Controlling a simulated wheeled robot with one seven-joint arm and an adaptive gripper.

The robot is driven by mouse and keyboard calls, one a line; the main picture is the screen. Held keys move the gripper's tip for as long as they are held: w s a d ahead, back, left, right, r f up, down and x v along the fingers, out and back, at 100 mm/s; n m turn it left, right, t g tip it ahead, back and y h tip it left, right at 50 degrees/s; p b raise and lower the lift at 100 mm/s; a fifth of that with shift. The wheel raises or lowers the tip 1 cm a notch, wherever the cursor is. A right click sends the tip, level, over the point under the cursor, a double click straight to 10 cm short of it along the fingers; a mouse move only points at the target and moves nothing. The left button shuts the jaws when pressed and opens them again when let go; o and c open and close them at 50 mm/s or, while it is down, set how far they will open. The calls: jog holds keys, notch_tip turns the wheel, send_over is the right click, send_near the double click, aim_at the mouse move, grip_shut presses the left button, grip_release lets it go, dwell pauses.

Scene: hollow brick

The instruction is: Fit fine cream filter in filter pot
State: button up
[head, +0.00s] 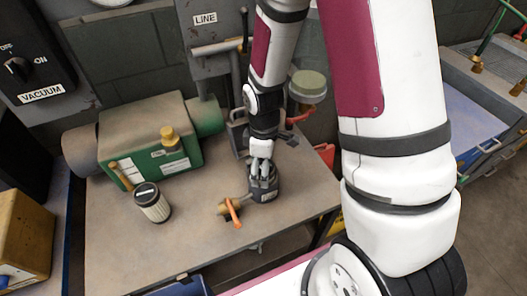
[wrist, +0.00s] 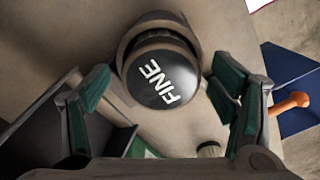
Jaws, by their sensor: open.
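In the wrist view a black cap marked FINE (wrist: 160,78) lies between my open fingers, with clear gaps on both sides. A brown-grey ring (wrist: 128,45) surrounds part of it; how deep the filter sits is hidden. In the head view my gripper (head: 262,163) is pointed down over the dark filter pot (head: 266,187), hiding its top; the wrist view also shows my gripper (wrist: 158,100). An orange lever (head: 233,212) is beside the pot, and its end shows in the wrist view (wrist: 291,103). Another cream ribbed filter (head: 153,206) with a dark top stands upright at left, its marking unreadable.
A green pump (head: 155,140) with a brass cap stands at the back left. A jar with a pale lid (head: 309,84) and red pieces are behind my gripper. The bench (head: 190,235) is clear between the standing filter and the pot.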

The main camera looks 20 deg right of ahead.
notch_tip(320, 180, up, 11)
dwell(0.4)
dwell(0.4)
jog(key=s+r+m+t, duration=0.2)
jog(key=s+r+m, duration=0.3)
jog(key=r, duration=0.5)
jog(key=s+r+m+t, duration=0.3)
jog(key=s+r+m, duration=0.3)
jog(key=s+r, duration=0.3)
jog(key=shift+r, duration=0.95)
jog(key=shift+s, duration=0.1)
jog(key=shift+c, duration=0.6)
